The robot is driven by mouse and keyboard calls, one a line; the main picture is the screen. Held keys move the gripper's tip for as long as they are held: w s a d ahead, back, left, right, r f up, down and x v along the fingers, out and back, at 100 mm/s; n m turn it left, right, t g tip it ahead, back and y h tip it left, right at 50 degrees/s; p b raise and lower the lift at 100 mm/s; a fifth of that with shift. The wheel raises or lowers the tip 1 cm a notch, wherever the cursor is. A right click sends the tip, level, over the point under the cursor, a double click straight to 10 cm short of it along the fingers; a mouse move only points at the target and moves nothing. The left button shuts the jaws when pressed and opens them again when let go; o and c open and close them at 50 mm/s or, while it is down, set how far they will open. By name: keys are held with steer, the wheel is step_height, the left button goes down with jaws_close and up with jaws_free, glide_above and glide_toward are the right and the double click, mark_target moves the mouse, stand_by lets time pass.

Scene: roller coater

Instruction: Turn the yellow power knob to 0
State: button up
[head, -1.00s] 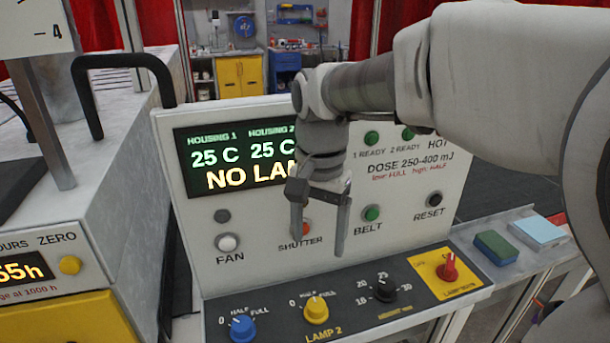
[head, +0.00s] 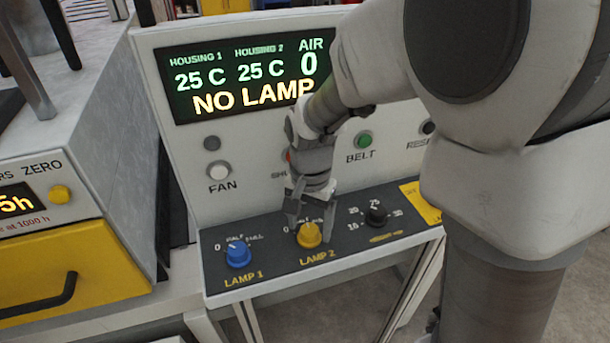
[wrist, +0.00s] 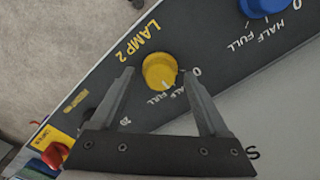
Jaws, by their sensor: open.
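The yellow LAMP 2 knob (head: 309,236) sits on the dark sloped strip of the control panel, marked 0, HALF and FULL. In the wrist view the yellow knob (wrist: 159,70) shows a white mark on its edge that appears to face HALF. My gripper (head: 311,226) is open and reaches down at the knob, with one finger on each side of it. In the wrist view my gripper's fingertips (wrist: 158,74) flank the knob; whether they touch it cannot be told. In the head view the fingers partly cover the scale labels.
The blue LAMP 1 knob (head: 238,254) is left of the yellow knob, and a black knob (head: 376,215) is right of it. A red knob (wrist: 55,154) shows at the wrist view's lower left. The upright panel with its NO LAMP display (head: 245,80) rises behind.

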jaws_close()
stand_by(0.4)
steer(key=shift+n, duration=0.4)
steer(key=n, duration=0.3)
steer(key=shift+n+b, duration=0.3)
steer(key=shift+n, duration=2.2)
jaws_free()
